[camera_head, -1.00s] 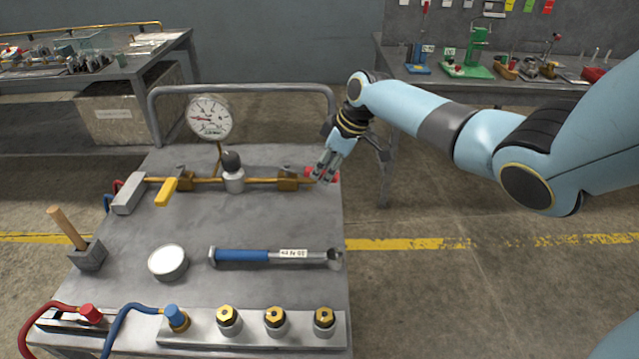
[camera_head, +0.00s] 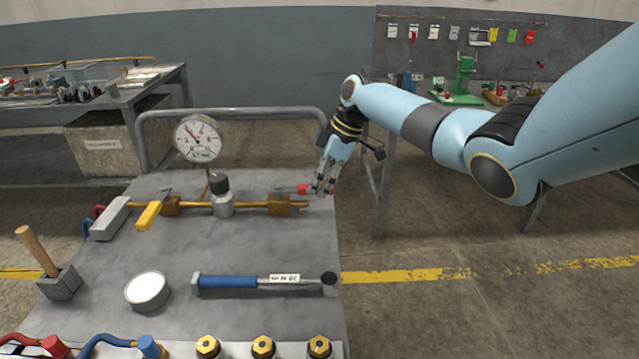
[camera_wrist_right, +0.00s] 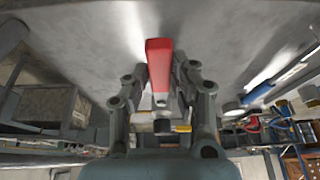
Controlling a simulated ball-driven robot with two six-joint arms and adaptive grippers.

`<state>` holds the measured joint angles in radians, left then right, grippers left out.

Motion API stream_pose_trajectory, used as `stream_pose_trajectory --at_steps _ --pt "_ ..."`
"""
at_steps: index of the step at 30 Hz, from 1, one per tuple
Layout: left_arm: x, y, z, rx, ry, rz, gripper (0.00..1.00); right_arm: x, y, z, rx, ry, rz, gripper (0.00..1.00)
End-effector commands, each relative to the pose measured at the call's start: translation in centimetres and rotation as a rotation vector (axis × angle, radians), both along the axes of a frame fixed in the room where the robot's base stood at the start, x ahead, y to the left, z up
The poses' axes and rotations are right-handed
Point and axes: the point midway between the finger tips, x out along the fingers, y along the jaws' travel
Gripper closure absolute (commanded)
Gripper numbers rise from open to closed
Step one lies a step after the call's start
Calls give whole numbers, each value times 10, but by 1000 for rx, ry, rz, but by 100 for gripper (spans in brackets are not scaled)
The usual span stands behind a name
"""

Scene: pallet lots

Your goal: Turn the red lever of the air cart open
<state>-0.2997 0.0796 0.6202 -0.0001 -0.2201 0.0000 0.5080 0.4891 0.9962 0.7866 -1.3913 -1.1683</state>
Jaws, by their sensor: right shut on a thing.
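The red lever (camera_head: 302,188) is at the right end of the brass pipe (camera_head: 245,207) on the grey air cart (camera_head: 230,245). My right gripper (camera_head: 322,190) is at the cart's back right, with its fingers around the lever and hiding part of it. In the right wrist view the red lever (camera_wrist_right: 158,62) sits between the two fingers of my right gripper (camera_wrist_right: 160,95), which is shut on it. A yellow lever (camera_head: 149,215) is on the left part of the pipe. My left gripper is not in view.
A pressure gauge (camera_head: 198,138) stands above the pipe. A torque wrench (camera_head: 262,282), a round white-topped item (camera_head: 147,290) and a wooden-handled tool in a block (camera_head: 58,283) are on the cart. A rail (camera_head: 230,112) runs along its back. Open floor is to the right.

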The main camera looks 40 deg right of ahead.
Motion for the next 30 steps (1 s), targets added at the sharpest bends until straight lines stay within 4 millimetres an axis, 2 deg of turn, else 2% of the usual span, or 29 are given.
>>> stream_pose_trajectory --at_steps 3,4,9,17,20,23,30 --pt "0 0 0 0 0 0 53 1 -1 1 -6 -6 2 100" --pt "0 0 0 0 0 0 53 1 -2 1 -6 -6 2 74" --pt "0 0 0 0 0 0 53 1 -1 1 -4 -4 1 54" --pt "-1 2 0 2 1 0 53 0 -1 2 -3 -2 -1 54" --pt "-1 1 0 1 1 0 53 -1 -5 9 -4 -5 -1 54" --pt "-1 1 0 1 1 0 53 -6 -10 24 -6 -5 0 54" --pt "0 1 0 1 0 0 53 -19 -26 74 -7 -5 1 54"
